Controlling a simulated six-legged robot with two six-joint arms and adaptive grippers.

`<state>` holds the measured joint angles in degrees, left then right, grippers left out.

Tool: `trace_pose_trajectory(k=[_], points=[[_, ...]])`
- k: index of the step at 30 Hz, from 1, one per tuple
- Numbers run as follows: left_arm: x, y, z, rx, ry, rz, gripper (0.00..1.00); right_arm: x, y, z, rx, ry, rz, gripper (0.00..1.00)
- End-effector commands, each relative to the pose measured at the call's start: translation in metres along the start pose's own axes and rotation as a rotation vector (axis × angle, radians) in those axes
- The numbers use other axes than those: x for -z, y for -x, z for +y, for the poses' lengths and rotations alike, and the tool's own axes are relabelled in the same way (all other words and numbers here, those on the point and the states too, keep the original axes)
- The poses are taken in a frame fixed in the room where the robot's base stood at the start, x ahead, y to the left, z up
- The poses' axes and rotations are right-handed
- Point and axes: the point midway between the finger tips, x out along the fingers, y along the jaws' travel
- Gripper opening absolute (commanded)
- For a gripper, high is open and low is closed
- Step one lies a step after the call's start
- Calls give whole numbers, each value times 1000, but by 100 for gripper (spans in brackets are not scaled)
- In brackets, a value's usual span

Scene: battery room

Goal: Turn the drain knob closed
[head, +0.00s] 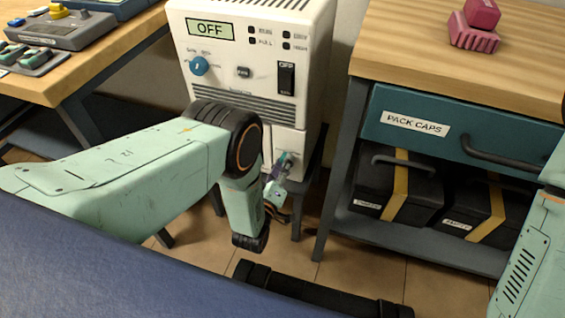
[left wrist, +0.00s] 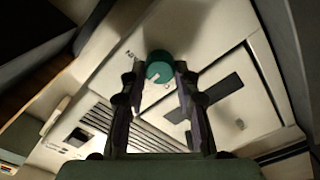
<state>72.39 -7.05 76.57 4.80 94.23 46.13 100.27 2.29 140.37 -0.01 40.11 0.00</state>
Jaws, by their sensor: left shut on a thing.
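The drain knob (left wrist: 158,69) is a round teal knob with a pale mark, on the cream lower face of the white machine (head: 247,62). In the left wrist view it sits between my left gripper's two dark fingertips (left wrist: 160,78), which are shut on it. In the head view my left gripper (head: 278,172) reaches the machine's lower front, and a bit of teal shows at its tips. The fingers partly cover the knob there. My right arm shows at the right edge; its gripper is out of view.
The machine's display (head: 210,29) reads OFF, above a blue dial (head: 199,66) and a black switch (head: 286,78). A wooden bench with a drawer (head: 450,129) labelled PACK CAPS stands close on the right. Another table (head: 95,75) stands at left.

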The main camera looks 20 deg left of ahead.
Motion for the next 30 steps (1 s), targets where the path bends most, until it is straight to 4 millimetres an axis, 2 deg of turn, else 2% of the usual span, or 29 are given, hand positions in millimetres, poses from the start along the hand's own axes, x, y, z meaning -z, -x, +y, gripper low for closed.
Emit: trace_pose_trajectory(k=[18,30], points=[[-1,0,-2,0,543,-2,0,0,12,0,0,0,0,40],[-2,0,-2,0,722,-2,0,0,15,0,0,0,0,40]])
